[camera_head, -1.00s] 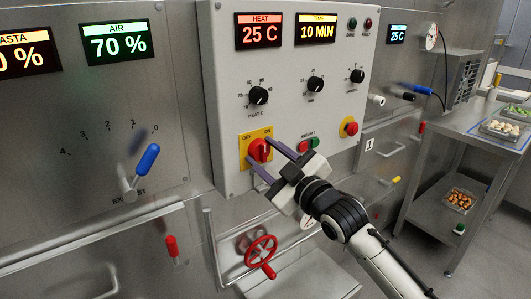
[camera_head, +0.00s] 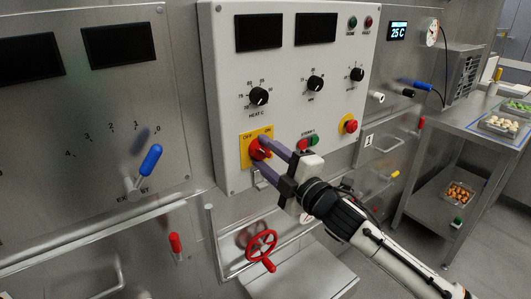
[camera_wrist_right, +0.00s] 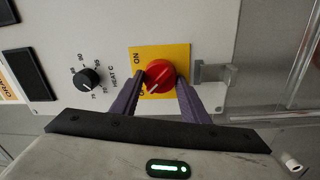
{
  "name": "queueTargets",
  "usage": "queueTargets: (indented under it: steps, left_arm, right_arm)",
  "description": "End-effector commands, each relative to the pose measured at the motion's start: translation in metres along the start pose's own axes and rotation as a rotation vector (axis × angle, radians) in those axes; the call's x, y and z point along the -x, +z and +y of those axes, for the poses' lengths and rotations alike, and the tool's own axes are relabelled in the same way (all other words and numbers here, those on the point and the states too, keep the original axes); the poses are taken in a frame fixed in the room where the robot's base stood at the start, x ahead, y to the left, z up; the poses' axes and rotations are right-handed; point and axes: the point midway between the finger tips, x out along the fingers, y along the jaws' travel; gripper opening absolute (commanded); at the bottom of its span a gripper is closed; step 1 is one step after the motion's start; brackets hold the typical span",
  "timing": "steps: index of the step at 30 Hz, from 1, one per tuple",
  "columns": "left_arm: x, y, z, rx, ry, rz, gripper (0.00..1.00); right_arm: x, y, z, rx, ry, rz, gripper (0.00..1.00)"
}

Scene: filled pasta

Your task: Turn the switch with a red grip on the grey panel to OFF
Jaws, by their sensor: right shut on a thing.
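The switch with the red grip (camera_head: 259,149) sits on a yellow plate (camera_head: 247,137) marked OFF and ON, low on the grey panel (camera_head: 291,111). My right gripper (camera_head: 266,160) has its purple fingers on either side of the red grip and is shut on it. In the right wrist view the red grip (camera_wrist_right: 160,74) lies between the two fingertips, and its pale mark points down and to the left, toward the partly hidden OFF label. My left gripper is not in view.
The heat display (camera_head: 259,33) and time display (camera_head: 316,29) are dark. Dial knobs (camera_head: 258,96) and a red emergency button (camera_head: 350,126) are on the same panel. A red handwheel (camera_head: 262,247) is below, and a blue-handled lever (camera_head: 150,160) is to the left.

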Motion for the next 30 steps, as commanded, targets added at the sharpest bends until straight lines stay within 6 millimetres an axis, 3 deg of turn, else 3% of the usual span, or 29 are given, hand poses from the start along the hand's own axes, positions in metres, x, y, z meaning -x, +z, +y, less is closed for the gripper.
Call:
queueTargets:
  steps: [18, 19, 21, 30]
  left_arm:
    - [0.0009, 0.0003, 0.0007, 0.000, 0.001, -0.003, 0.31]
    - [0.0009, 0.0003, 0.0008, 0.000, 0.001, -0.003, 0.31]
    - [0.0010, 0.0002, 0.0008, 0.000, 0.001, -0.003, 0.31]
    - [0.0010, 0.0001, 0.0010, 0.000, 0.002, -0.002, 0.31]
  right_arm:
    - [0.0001, 0.0002, -0.0007, 0.042, -0.001, 0.002, 0.19]
    - [0.0001, 0.0002, -0.0007, 0.042, -0.001, 0.002, 0.46]
    - [0.0001, 0.0002, -0.0007, 0.042, -0.001, 0.002, 0.58]
    - [0.0005, 0.0002, -0.0005, 0.039, -0.001, 0.002, 0.60]
